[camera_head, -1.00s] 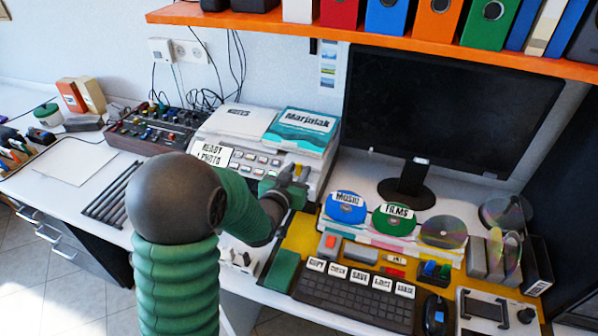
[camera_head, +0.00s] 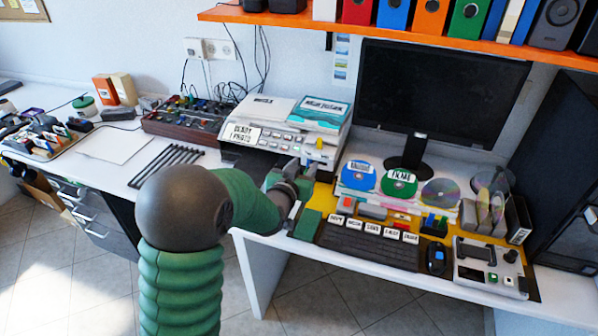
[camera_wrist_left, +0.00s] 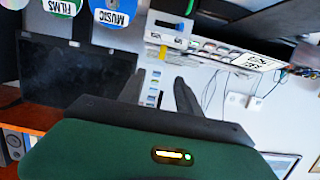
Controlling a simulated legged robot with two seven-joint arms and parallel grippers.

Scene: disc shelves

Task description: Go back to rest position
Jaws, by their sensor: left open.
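My left gripper (camera_head: 301,172) reaches in from the left on its green and dark grey arm. It is over the front of the desk, near the left end of the disc and keyboard area. In the left wrist view its two dark fingers (camera_wrist_left: 158,92) stand apart with nothing between them. The blue disc (camera_head: 358,177) and the green disc (camera_head: 398,183) lie to the right of the gripper. The grey printer-like machine (camera_head: 262,138) stands behind it. My right gripper does not show.
A black monitor (camera_head: 440,98) stands at the back under an orange shelf (camera_head: 380,32) with binders. A keyboard (camera_head: 368,243) lies at the desk's front. A control box (camera_head: 488,270) sits at the right. A mixer (camera_head: 188,118) and white paper (camera_head: 106,144) lie to the left.

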